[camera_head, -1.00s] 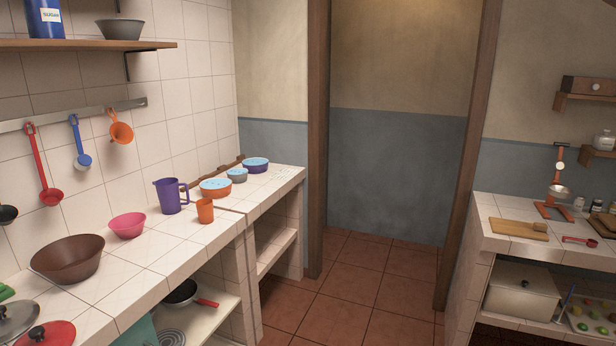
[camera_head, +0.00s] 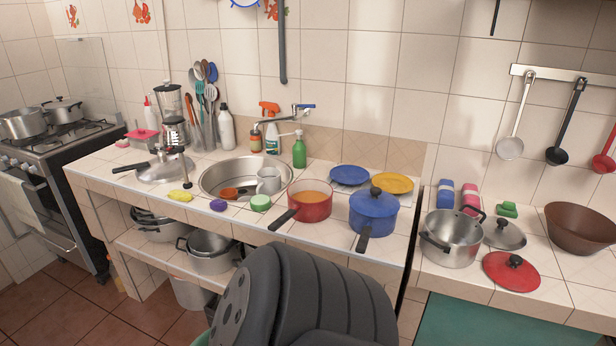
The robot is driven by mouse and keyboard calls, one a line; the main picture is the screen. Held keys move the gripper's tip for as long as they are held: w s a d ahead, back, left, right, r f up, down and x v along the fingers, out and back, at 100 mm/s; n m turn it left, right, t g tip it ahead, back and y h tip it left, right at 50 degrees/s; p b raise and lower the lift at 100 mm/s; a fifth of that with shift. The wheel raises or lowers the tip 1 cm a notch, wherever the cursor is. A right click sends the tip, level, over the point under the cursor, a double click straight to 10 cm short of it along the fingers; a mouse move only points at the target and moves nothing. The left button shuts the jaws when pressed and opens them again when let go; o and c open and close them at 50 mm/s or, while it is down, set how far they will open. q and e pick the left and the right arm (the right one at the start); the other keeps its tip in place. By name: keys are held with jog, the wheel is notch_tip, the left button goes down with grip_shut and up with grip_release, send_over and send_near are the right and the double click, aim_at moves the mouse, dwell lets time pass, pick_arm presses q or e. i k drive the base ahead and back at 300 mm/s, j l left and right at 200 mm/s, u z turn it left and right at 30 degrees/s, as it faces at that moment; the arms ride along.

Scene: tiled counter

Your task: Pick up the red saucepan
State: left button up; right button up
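The red saucepan (camera_head: 318,208) stands upright on the tiled counter, just right of the sink. It has no lid, and something orange shows inside it. Its dark handle (camera_head: 284,219) points toward the front left, near the counter's front edge. Neither of my grippers is in view.
A lidded blue pot (camera_head: 372,218) stands close to its right, its dark handle toward the front. The metal sink (camera_head: 211,180) and a green-and-white cup (camera_head: 260,203) are at its left. A blue plate (camera_head: 349,175) lies behind. A large dark ribbed shape blocks the lower middle; I cannot tell what it is.

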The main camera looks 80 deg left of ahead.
aim_at(310, 201)
jog(key=u, duration=2.7)
